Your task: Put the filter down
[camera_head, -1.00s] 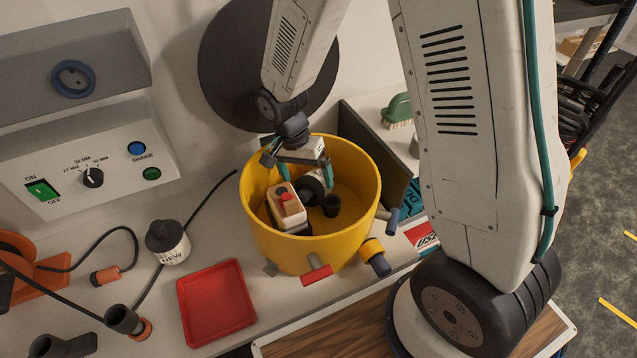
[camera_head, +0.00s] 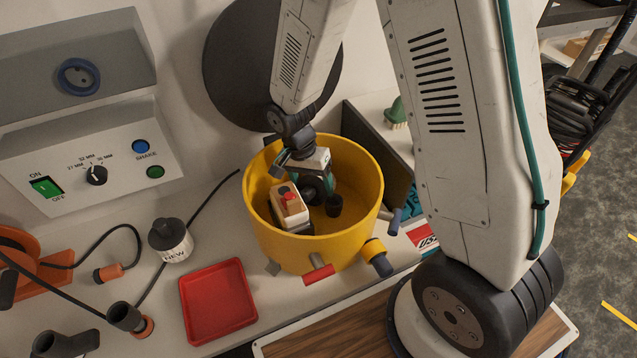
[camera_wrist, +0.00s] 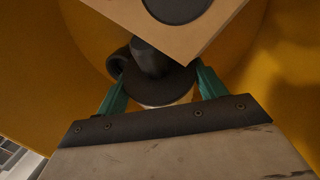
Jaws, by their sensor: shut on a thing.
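My gripper (camera_head: 314,183) reaches down inside the yellow drum (camera_head: 262,226). In the wrist view its two teal fingers (camera_wrist: 160,86) are shut on a filter (camera_wrist: 152,72) with a black knobbed top and a cream body. In the head view this filter (camera_head: 319,187) shows as a dark shape between the fingers, low in the drum. Its underside is hidden, so I cannot tell whether it touches anything below. Another filter, a white canister with a black top marked NEW (camera_head: 171,241), stands upright on the bench left of the drum.
A red tray (camera_head: 217,302) lies empty at front left. The drum's wall surrounds my gripper. Hoses and orange fittings lie further left.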

